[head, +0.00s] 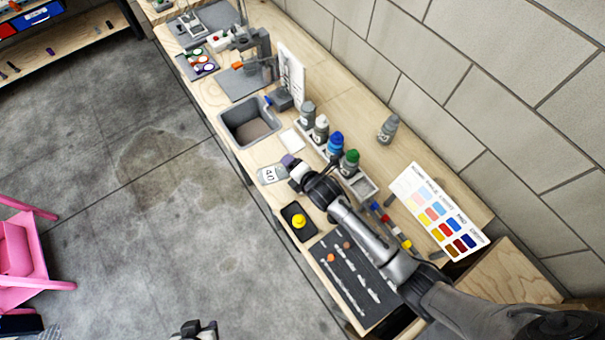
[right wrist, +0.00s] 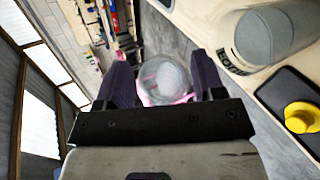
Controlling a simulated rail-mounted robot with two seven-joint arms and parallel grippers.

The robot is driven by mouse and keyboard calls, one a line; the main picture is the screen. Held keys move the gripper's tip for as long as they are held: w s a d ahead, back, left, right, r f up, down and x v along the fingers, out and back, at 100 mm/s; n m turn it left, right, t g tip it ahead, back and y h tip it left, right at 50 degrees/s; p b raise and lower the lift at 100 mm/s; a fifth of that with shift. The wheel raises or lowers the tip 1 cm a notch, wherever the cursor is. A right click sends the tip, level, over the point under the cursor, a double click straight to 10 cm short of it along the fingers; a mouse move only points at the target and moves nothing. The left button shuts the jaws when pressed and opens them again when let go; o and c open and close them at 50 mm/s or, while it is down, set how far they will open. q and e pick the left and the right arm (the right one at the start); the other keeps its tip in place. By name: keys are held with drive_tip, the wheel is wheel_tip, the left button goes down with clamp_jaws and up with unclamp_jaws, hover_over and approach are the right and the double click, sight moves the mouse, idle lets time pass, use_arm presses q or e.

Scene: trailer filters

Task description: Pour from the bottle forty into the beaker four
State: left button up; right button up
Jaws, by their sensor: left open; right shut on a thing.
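My right gripper (head: 288,165) is over the bench's front edge, shut on a clear, pale container labelled 40 (head: 269,174), which I take for bottle forty. In the right wrist view a round, see-through thing (right wrist: 165,78) sits between the purple fingers. A large grey cylinder (right wrist: 278,38) with partly readable black lettering stands beside the gripper in that view; I cannot tell whether it is beaker four. No beaker with a readable four shows. I see no liquid flowing. My left gripper (head: 196,330) is open, low over the floor at the bottom edge.
A black tray with a yellow knob (head: 299,221) lies beside the right gripper. Capped bottles, blue (head: 335,145) and green (head: 349,162), stand in a rack behind it. A sink (head: 250,122), a colour chart (head: 440,212) and a grey bottle (head: 388,129) are on the bench.

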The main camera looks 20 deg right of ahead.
drive_tip(key=shift+s, duration=0.1)
idle(0.3)
drive_tip(key=shift+b, duration=0.3)
drive_tip(key=shift+y, duration=0.3)
drive_tip(key=shift+d+m+b, duration=0.1)
drive_tip(key=shift+m+b, duration=0.2)
drive_tip(key=shift+b, duration=0.3)
